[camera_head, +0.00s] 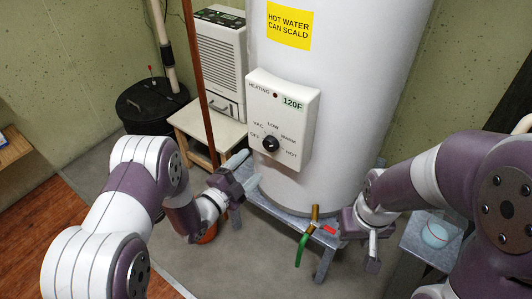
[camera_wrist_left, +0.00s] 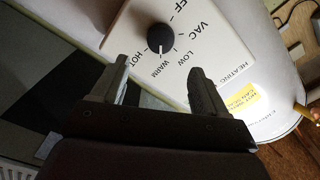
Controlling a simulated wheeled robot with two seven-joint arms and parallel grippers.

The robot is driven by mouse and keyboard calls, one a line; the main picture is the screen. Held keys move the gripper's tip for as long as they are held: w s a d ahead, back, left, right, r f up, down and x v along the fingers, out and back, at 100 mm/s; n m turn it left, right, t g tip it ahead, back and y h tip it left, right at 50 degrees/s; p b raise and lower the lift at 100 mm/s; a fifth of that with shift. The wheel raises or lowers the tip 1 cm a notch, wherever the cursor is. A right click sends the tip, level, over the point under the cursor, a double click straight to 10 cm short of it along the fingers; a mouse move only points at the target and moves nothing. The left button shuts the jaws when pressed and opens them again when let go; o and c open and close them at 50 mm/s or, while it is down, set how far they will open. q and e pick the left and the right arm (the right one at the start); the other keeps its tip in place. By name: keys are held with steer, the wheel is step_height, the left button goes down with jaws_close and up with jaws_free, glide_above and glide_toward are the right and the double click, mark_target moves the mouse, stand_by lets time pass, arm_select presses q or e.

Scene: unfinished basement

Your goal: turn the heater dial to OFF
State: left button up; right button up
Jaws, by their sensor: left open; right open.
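The heater dial (camera_head: 271,143) is a round black knob on the white control box (camera_head: 296,122) of the water heater. Around it are the labels OFF, VAC, LOW, WARM and HOT. In the left wrist view the dial (camera_wrist_left: 161,38) shows a white mark pointing toward WARM. My left gripper (camera_head: 245,171) is open and empty, to the lower left of the dial in the head view. In the left wrist view its two fingers (camera_wrist_left: 159,70) are apart, with the dial beyond them, not between them. My right gripper (camera_head: 360,252) is open, low at the right of the heater.
The white heater tank (camera_head: 350,60) stands on a grey metal stand (camera_head: 325,238). A brass valve (camera_head: 314,214) with a green hose (camera_head: 301,250) sticks out below.

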mark_target(269, 147)
arm_select(q)
steer(key=x, duration=0.8)
steer(key=shift+w+d, duration=0.1)
steer(key=shift+w, duration=0.3)
steer(key=c, duration=1.1)
